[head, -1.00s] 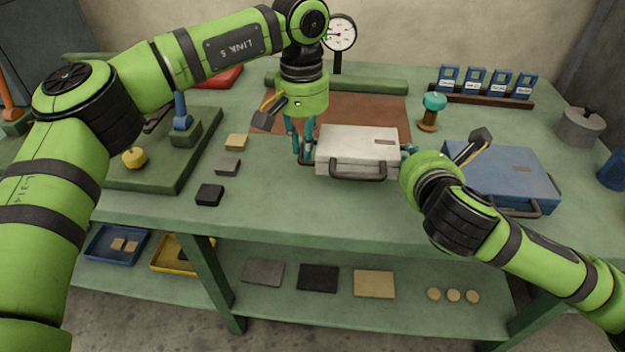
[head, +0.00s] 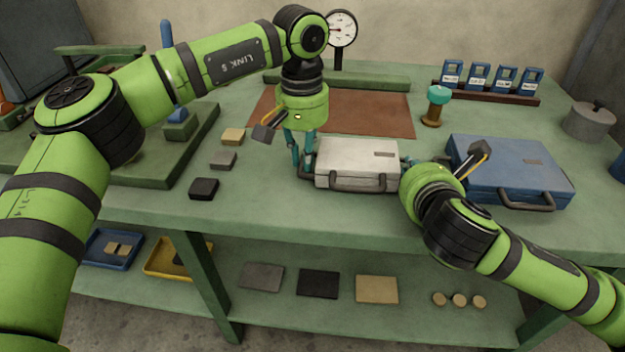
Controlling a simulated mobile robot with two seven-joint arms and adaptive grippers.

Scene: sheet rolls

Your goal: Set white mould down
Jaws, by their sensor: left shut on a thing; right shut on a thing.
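The white mould (head: 352,160) is a flat, case-like box with a dark handle on its front side, in the middle of the head view. It is level, over the green bench top in front of the brown mat. I cannot tell whether its underside touches the bench. My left gripper (head: 304,160) is shut on its left end, fingers pointing down. My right gripper (head: 408,163) is shut on its right end, its fingers mostly hidden behind my green wrist.
A blue case (head: 515,168) lies close on the right, near my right wrist. Small blocks, including a black one (head: 203,188), lie on the left. The brown mat (head: 375,115) behind is bare. The bench's front edge (head: 330,233) is near; a dial gauge (head: 341,30) stands behind.

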